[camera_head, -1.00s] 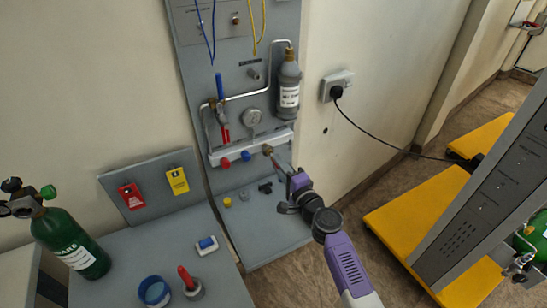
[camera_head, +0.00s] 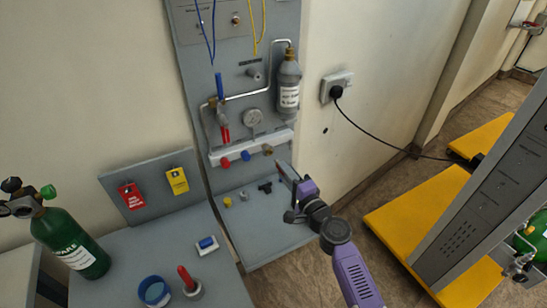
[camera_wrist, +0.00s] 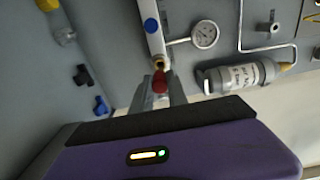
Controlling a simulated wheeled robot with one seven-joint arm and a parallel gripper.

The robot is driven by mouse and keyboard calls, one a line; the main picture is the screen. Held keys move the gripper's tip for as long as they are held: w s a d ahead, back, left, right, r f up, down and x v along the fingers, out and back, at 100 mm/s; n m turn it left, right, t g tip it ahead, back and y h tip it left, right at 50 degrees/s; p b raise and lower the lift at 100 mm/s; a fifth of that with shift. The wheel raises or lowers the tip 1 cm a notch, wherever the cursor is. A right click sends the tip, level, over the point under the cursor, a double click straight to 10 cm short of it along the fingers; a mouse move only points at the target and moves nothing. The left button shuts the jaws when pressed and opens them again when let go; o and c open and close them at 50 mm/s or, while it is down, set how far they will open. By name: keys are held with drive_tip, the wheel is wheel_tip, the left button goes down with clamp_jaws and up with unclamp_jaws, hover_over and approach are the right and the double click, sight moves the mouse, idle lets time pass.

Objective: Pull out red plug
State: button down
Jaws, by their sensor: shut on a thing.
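The white manifold bar (camera_head: 250,148) runs across the lower part of the grey wall panel. My gripper (camera_head: 287,172) is in front of the panel, below and right of the bar's right-end brass port (camera_head: 267,150). In the wrist view my gripper (camera_wrist: 160,90) is shut on a small red plug (camera_wrist: 160,82). The brass port (camera_wrist: 158,62) shows just beyond the plug; in the head view there is a gap between port and fingertips. Another red plug (camera_head: 225,163) and a blue plug (camera_head: 246,156) are on the bar.
Small yellow (camera_head: 228,201) and black (camera_head: 265,187) fittings lie on the grey base. A gauge (camera_head: 253,117) and grey bottle (camera_head: 288,87) are above the bar. A green cylinder (camera_head: 75,243) stands left. A yellow platform (camera_head: 420,215) is right.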

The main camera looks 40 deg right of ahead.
drive_tip(key=shift+n+g, duration=0.4)
drive_tip(key=shift+w, duration=0.1)
drive_tip(key=shift+d+r+n+g, duration=0.1)
drive_tip(key=shift+n+g, duration=0.2)
drive_tip(key=shift+g, duration=0.1)
